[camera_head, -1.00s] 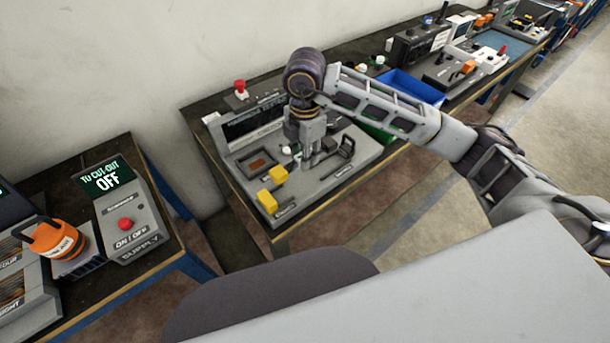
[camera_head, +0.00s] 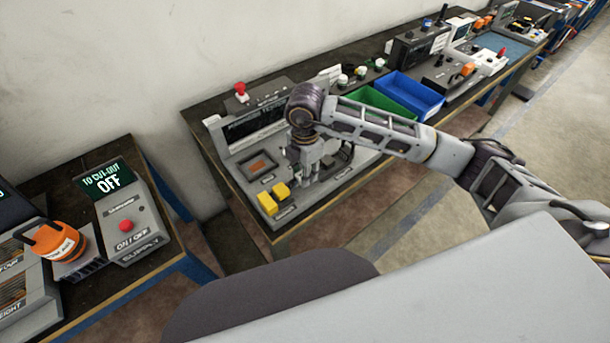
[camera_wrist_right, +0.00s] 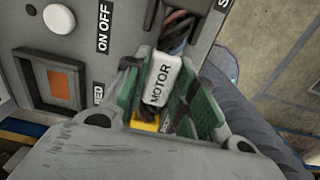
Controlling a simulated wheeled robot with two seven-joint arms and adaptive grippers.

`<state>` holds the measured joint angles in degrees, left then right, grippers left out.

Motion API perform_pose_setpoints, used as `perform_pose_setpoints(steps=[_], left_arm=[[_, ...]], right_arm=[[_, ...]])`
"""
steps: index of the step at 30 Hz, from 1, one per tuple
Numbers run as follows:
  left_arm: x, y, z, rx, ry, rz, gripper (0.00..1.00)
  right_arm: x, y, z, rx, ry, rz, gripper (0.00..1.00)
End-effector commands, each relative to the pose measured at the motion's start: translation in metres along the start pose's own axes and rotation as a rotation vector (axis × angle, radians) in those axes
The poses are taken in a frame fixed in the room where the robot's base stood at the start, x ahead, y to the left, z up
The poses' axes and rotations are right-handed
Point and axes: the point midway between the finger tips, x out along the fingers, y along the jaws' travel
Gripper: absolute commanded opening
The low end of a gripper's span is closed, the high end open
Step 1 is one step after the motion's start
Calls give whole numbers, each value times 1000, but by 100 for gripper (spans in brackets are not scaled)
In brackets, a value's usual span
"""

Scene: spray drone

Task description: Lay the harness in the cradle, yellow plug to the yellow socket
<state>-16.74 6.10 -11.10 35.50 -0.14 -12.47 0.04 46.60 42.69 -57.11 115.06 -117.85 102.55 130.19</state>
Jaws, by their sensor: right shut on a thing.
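My right gripper (camera_head: 308,176) points down over the grey test panel (camera_head: 335,182) on the bench. In the right wrist view, its green-padded fingers (camera_wrist_right: 168,98) are shut on the harness (camera_wrist_right: 162,80), at a white block marked MOTOR. Dark and reddish wires (camera_wrist_right: 180,32) run from the block's far end. A yellow part (camera_wrist_right: 146,123) shows below it, partly hidden by the gripper; I cannot tell whether it is the plug or a socket. Two yellow blocks (camera_head: 267,203) (camera_head: 281,190) stand at the panel's front left. The cradle is not clear. My left gripper is not in view.
Green (camera_head: 385,103) and blue (camera_head: 412,95) bins stand right of the panel, behind my arm. A red button (camera_head: 240,90) is at the back.

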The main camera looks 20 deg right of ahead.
Motion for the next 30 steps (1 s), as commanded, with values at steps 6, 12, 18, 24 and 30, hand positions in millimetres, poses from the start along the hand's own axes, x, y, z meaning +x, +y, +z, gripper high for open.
perform_pose_setpoints(steps=[6, 12, 18, 24, 30], left_arm=[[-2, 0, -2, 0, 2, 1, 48], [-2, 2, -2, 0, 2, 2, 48], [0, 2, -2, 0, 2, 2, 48], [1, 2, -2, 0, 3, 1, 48], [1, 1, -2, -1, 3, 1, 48]], right_arm=[[17, 0, 0, 0, 0, 1, 0], [18, 0, 0, 0, 0, 1, 0], [20, 0, 0, -1, 0, 1, 0], [21, 0, 0, -1, 0, 0, 39], [21, 0, 0, -1, 0, 0, 48]])
